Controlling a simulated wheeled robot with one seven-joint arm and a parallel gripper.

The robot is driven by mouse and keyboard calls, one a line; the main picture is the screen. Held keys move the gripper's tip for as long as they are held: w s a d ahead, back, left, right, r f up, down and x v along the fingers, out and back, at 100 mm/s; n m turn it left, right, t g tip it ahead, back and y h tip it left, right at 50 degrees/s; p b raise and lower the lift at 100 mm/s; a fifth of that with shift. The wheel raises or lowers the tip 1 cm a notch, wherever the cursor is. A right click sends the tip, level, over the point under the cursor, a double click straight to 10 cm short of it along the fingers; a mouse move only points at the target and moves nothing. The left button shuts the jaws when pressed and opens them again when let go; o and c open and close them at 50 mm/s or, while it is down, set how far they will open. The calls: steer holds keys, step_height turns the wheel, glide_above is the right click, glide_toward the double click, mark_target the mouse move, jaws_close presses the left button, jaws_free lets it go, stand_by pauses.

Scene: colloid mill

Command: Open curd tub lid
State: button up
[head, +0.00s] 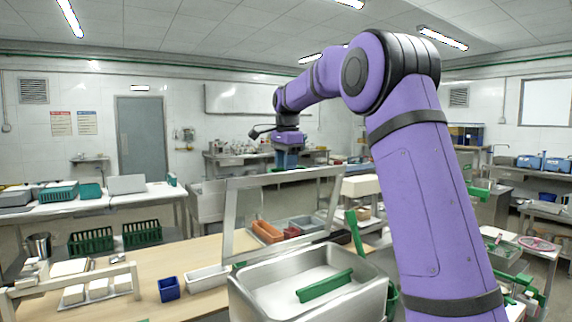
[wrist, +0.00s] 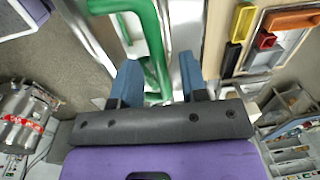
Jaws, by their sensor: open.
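A steel tub (head: 245,300) stands at the front centre in the head view, with a green bar (head: 325,286) inside it. A metal-framed panel (head: 232,215) stands tilted up behind the tub; I cannot tell whether it is the tub's lid or joined to it. My gripper (head: 288,160) is high beyond the panel, with its blue fingers pointing down. In the wrist view my gripper (wrist: 160,68) is open, with its two blue fingers apart. A green bar (wrist: 148,35) and bright metal show beyond and between the fingers; contact is unclear.
A wooden table (head: 150,262) holds a blue bin (head: 169,289), a white tray (head: 207,279) and an orange tray (head: 267,231). An upright green handle (head: 355,232) is close to the tub's right. Green crates (head: 142,233) stand under the left bench.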

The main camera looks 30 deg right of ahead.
mark_target(295, 171)
jaws_close()
steer(key=shift+s+d+f, duration=0.1)
steer(key=shift+s+f, duration=0.15)
steer(key=shift+s, duration=1)
steer(key=shift+s+f, duration=0.2)
steer(key=shift+s, duration=1)
jaws_free()
step_height(295, 171, up, 11)
steer(key=shift+s, duration=0.35)
steer(key=shift+f, duration=0.1)
